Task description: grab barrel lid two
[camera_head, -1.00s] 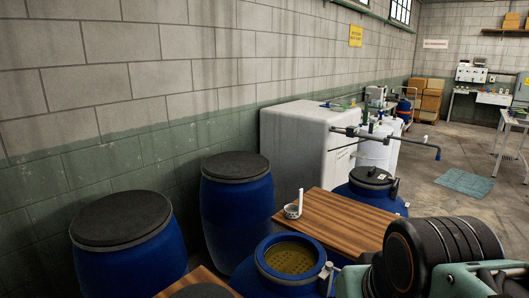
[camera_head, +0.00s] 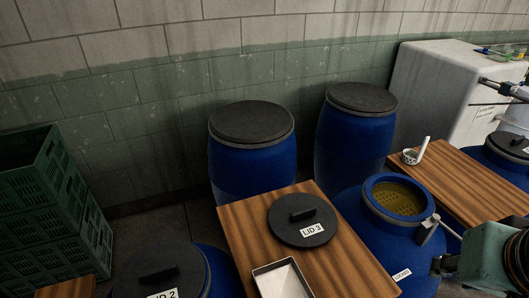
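Barrel lid two is the dark round lid marked "LID 2" (camera_head: 160,272) at the bottom left. It sits over a blue barrel (camera_head: 222,272), and the bottom picture edge cuts both off. Another dark lid marked "LID 3" (camera_head: 302,221), with a raised bar handle, lies flat on a wooden table. A grey-green part, likely of my arm, shows at the lower right edge. I cannot make out my gripper's fingers, so whether it is open or shut does not show.
The wooden table (camera_head: 345,262) also holds a pale tray (camera_head: 282,280). An open blue barrel (camera_head: 355,215) with yellowish contents stands right of it. Two closed blue barrels (camera_head: 250,165) (camera_head: 350,140) stand by the wall. Stacked green crates (camera_head: 45,210) are at the left.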

